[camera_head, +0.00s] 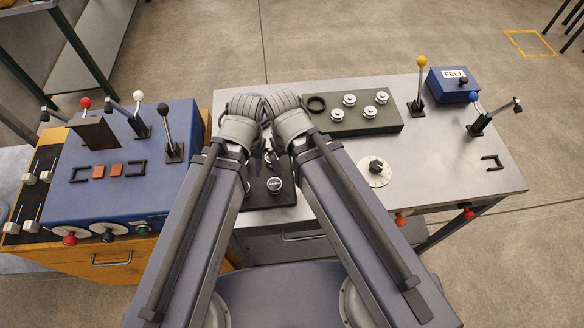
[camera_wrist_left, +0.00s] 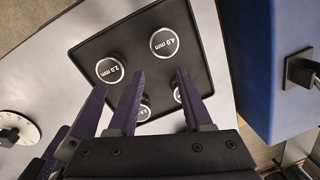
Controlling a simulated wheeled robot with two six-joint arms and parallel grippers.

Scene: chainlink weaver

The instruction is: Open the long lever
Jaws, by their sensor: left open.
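Several levers stand on the two consoles, and I cannot tell for sure which is the long lever. On the blue left console are a tall black-knobbed lever (camera_head: 168,130), a white-knobbed lever (camera_head: 138,112) and a red-knobbed lever (camera_head: 88,106). At the right are a yellow-knobbed lever (camera_head: 419,85) and a tilted black-handled lever (camera_head: 494,115). My left gripper (camera_head: 269,157) is over the black tray at the middle, apart from the levers; its fingers are spread and empty in the wrist view (camera_wrist_left: 160,75).
The black tray (camera_wrist_left: 135,55) holds several labelled round knobs. A green tray (camera_head: 365,118) with metal knobs, a white dial (camera_head: 374,172) and a blue FELT box (camera_head: 453,84) are on the grey table (camera_head: 440,160). A brown plate (camera_head: 95,133) stands on the left console.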

